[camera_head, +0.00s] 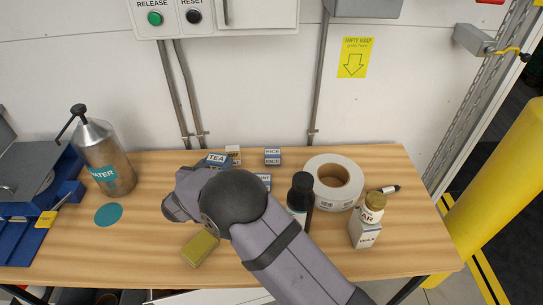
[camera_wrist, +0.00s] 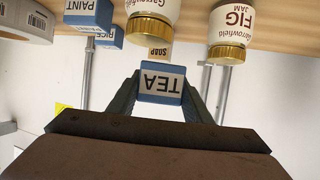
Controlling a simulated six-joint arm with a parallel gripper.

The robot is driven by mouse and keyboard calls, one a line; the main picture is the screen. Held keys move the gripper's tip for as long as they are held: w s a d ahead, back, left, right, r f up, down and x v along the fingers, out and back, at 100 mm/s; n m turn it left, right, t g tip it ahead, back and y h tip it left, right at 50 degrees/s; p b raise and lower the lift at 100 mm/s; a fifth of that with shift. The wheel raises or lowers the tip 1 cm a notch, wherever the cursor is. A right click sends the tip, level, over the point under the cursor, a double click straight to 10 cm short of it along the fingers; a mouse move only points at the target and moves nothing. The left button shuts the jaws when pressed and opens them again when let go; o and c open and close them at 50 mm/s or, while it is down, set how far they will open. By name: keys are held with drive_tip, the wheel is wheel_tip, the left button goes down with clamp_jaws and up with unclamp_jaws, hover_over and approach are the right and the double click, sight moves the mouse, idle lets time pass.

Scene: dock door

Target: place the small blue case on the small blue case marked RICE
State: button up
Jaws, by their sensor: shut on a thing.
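My gripper (camera_wrist: 160,88) is shut on a small blue case marked TEA (camera_wrist: 162,84), one finger on each side. In the head view the TEA case (camera_head: 216,159) shows just beyond my wrist, which hides the fingers. It appears raised off the wood. The small blue case marked RICE (camera_head: 272,157) stands near the table's back, to the right of the TEA case, apart from it. Its label shows twice, one above the other. In the wrist view, which is upside down, the RICE case (camera_wrist: 111,37) is partly hidden behind a blue case marked PAINT (camera_wrist: 88,14).
A SOAP case (camera_head: 233,153) stands left of RICE. The PAINT case (camera_head: 264,180), a dark bottle (camera_head: 300,192) and a label roll (camera_head: 333,182) are near my arm. Gold-capped jars, one marked FIG (camera_wrist: 232,25), show in the wrist view. A WATER bottle (camera_head: 108,160) stands left.

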sight(273, 152)
drive_tip(key=w+d+r+h+b, duration=0.1)
drive_tip(key=w+d+r, duration=0.2)
drive_tip(key=w+d, duration=0.3)
drive_tip(key=w+d+r+m+b, duration=0.1)
drive_tip(key=w+d+r+b, duration=0.1)
drive_tip(key=w+d, duration=0.4)
drive_tip(key=shift+d+r+m+h, duration=0.3)
drive_tip(key=shift+d+r+h, duration=0.1)
drive_tip(key=shift+d, duration=2.3)
drive_tip(key=shift+w+f+b, duration=0.1)
drive_tip(key=shift+f+b, duration=0.7)
drive_tip(key=shift+f, duration=4.25)
drive_tip(key=shift+f, duration=0.1)
drive_tip(key=o, duration=1.1)
